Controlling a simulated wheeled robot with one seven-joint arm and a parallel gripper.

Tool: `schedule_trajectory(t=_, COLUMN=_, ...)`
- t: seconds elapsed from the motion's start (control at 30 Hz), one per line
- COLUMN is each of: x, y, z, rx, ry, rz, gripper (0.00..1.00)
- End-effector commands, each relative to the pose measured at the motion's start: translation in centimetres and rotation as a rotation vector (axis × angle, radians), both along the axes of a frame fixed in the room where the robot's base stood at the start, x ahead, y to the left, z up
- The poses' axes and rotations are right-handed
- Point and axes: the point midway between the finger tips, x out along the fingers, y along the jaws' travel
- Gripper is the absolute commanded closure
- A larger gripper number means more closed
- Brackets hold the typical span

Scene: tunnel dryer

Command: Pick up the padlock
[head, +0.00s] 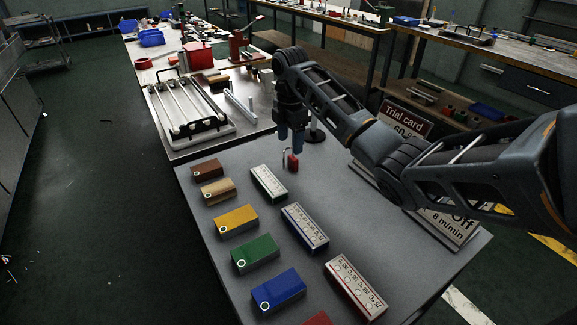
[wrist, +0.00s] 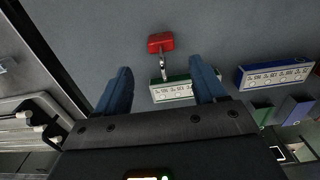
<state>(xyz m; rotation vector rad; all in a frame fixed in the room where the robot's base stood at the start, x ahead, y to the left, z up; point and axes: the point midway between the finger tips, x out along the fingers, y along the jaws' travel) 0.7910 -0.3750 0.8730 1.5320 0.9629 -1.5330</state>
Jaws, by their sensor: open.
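The padlock (head: 293,161) has a small red body and a metal shackle. It is on the grey table near its far edge in the head view. It also shows in the wrist view (wrist: 161,42), ahead of the fingertips, with its shackle towards my gripper. My gripper (head: 291,145) points down just above and beside the padlock. In the wrist view my gripper (wrist: 160,78) has its two blue fingers spread wide, with the padlock roughly midway between their lines. Nothing is held. I cannot tell the exact height gap to the padlock.
Label-faced blocks, white-green (head: 269,184), blue (head: 305,228) and red (head: 355,288), lie on the table (head: 345,215). Brown, tan, yellow, green and blue blocks (head: 279,291) line the left. A sign (head: 405,122) stands at right. A rack with rods (head: 190,110) is on the bench behind.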

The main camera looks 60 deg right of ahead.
Motion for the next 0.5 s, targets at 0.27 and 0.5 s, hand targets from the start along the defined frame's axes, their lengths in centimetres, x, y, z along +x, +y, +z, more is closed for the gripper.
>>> schedule_trajectory(t=0.27, x=-0.1, y=0.0, z=-2.6, rx=0.000, ry=0.001, rz=-0.001, gripper=0.30)
schedule_trajectory(t=0.5, x=-0.6, y=-0.1, z=-5.5, rx=0.001, ry=0.003, rz=-0.002, gripper=0.30)
